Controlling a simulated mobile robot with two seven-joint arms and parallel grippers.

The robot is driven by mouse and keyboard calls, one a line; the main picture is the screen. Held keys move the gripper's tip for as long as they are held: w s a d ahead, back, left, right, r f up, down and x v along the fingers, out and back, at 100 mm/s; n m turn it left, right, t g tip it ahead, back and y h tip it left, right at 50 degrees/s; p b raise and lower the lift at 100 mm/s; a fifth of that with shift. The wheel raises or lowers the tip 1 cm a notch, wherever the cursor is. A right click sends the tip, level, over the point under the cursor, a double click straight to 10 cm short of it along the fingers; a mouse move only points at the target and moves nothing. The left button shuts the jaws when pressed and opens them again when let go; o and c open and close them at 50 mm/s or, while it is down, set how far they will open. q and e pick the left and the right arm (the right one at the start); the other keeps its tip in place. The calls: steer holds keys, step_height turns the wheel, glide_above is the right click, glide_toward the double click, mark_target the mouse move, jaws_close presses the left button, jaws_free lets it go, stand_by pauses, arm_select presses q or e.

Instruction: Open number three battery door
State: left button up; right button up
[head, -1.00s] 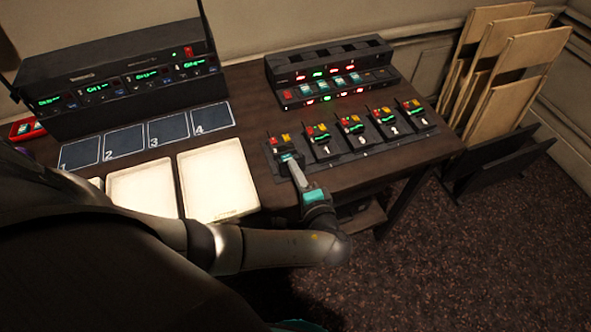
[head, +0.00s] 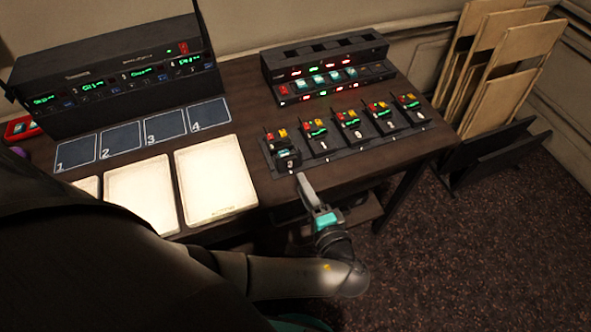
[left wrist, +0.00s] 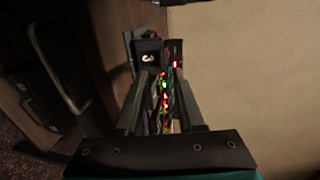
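The pack marked 3 (head: 287,157) is the leftmost in a row of several dark packs on a low rack near the desk's front edge. It has red and yellow parts on top and a dark face with a white 3. In the left wrist view its numbered face (left wrist: 149,58) shows ahead, beyond the fingertips. I cannot tell whether its door is open. My left gripper (head: 302,180) is just in front of the rack, apart from the pack. The left wrist view shows its two fingers (left wrist: 160,80) spread with a gap between. My right gripper is not in view.
The other packs (head: 348,125) stand close to the right. A dark unit with lit displays (head: 325,72) is behind them. Pale trays (head: 218,184) and numbered mats (head: 165,127) lie left. A radio rack (head: 115,80) stands back left. Boards (head: 500,85) lean at right.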

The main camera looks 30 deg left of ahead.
arm_select(q)
steer(key=v, duration=0.7)
steer(key=shift+s+d, duration=0.2)
steer(key=shift+s, duration=0.05)
steer(key=s+a+f+m+g+h+b, duration=0.1)
steer(key=s+a+f+g+h, duration=0.15)
steer(key=f, duration=0.55)
steer(key=s+a+f+g+h, duration=0.1)
steer(key=s+f+g, duration=0.15)
steer(key=f, duration=0.55)
steer(key=s+a+f+m+g+h+b, duration=0.1)
steer(key=s+a+f+g+h, duration=0.15)
steer(key=f, duration=0.45)
steer(key=s+a+f+n+g+h+b, duration=0.1)
steer(key=s+f+n+h, duration=0.5)
steer(key=s+f, duration=0.8)
steer(key=s+a+n+b, duration=0.1)
steer(key=s, duration=0.3)
steer(key=shift+s+a+f+n+g, duration=0.2)
steer(key=shift+s+a+n+g, duration=0.1)
steer(key=shift+a+g, duration=0.1)
